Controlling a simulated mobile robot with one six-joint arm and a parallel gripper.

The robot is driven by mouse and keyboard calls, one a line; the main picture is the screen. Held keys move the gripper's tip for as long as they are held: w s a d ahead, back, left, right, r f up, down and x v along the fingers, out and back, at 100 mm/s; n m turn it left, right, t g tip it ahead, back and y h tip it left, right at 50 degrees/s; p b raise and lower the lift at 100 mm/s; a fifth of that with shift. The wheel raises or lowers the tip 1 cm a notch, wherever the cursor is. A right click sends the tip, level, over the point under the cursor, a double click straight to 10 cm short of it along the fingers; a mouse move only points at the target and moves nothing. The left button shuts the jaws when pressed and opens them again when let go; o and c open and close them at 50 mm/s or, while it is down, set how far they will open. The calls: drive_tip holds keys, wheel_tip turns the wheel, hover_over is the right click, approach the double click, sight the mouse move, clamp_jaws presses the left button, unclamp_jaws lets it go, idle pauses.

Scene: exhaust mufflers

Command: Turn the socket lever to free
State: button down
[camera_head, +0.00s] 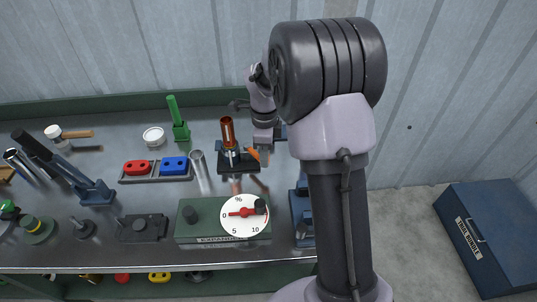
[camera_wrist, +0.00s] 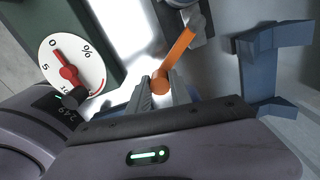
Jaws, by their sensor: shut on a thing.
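The orange lever (camera_wrist: 178,52) shows in the wrist view, running from between my fingertips up and right to a grey fitting (camera_wrist: 193,22). My gripper (camera_wrist: 161,82) is shut on the lever's rounded near end. In the head view, the lever (camera_head: 253,153) is a small orange piece beside my gripper (camera_head: 265,160), at the right of a dark block (camera_head: 237,168). A copper-coloured tube (camera_head: 228,132) stands upright at that block. My wrist hides part of the block's right side, and no free mark is readable.
A green box with a white dial (camera_head: 244,216) and red pointer stands in front, close to my wrist. A blue bracket (camera_wrist: 270,65) is right of my fingers. Red and blue pieces (camera_head: 155,167) sit in a tray at left. A blue chest (camera_head: 492,235) stands at far right.

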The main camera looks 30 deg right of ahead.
drive_tip(key=shift+w+a+m+b, duration=0.1)
drive_tip(key=shift+a+m+b, duration=0.7)
drive_tip(key=shift+a+m, duration=0.8)
drive_tip(key=shift+w+a+m+b, duration=0.1)
drive_tip(key=shift+a+m+b, duration=0.85)
drive_tip(key=shift+m, duration=1.05)
drive_tip(key=shift+a, duration=0.2)
drive_tip(key=c, duration=1.2)
unclamp_jaws()
drive_tip(key=shift+o, duration=0.2)
wheel_tip(320, 180, up, 17)
drive_tip(key=p, duration=0.7)
drive_tip(key=shift+r, duration=0.2)
